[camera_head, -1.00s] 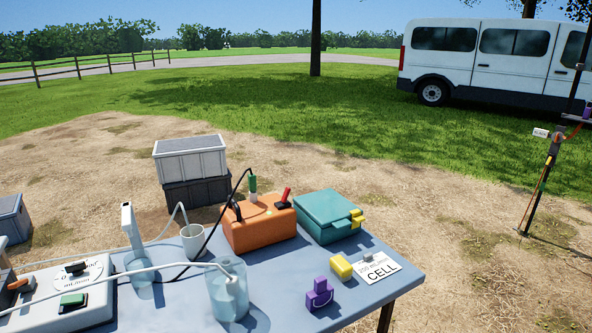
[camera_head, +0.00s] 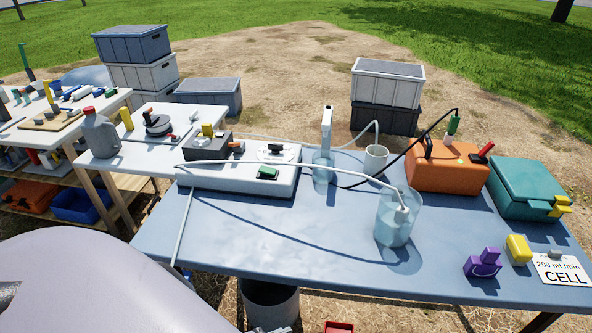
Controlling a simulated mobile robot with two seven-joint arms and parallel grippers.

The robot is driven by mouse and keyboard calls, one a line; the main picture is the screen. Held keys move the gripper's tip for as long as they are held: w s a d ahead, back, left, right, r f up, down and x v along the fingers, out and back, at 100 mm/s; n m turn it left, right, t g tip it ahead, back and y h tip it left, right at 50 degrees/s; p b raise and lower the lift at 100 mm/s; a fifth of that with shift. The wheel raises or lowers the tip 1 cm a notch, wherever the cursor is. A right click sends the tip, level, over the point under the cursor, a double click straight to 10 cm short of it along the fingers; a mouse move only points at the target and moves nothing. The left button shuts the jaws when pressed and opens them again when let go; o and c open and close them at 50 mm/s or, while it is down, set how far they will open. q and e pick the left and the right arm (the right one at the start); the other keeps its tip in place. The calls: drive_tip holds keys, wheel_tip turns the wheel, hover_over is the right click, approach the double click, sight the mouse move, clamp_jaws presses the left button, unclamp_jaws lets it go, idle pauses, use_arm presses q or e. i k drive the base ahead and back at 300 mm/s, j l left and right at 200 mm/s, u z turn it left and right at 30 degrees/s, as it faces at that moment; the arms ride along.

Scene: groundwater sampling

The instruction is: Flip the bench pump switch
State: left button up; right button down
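A long white-grey box (camera_head: 238,180), which looks like the bench pump, lies at the left back of the blue table (camera_head: 300,240). On its top are a green rocker switch (camera_head: 267,173), a black control (camera_head: 279,150) on a round printed label, and a dark grey block (camera_head: 207,148) with an orange knob (camera_head: 236,146). I cannot read the label or tell the switch's position. A thin pale tube runs over the box to a clear beaker (camera_head: 394,222). Neither of my grippers is in view.
Right of the pump stand a clear cylinder (camera_head: 323,167), a white cup (camera_head: 376,160), an orange case (camera_head: 447,171) and a teal case (camera_head: 526,190). Purple and yellow blocks lie at the front right. A side table (camera_head: 135,150) with a grey jug (camera_head: 100,136) stands left. The table's front middle is clear.

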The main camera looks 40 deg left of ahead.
sight(265, 169)
drive_tip(key=u, duration=1.35)
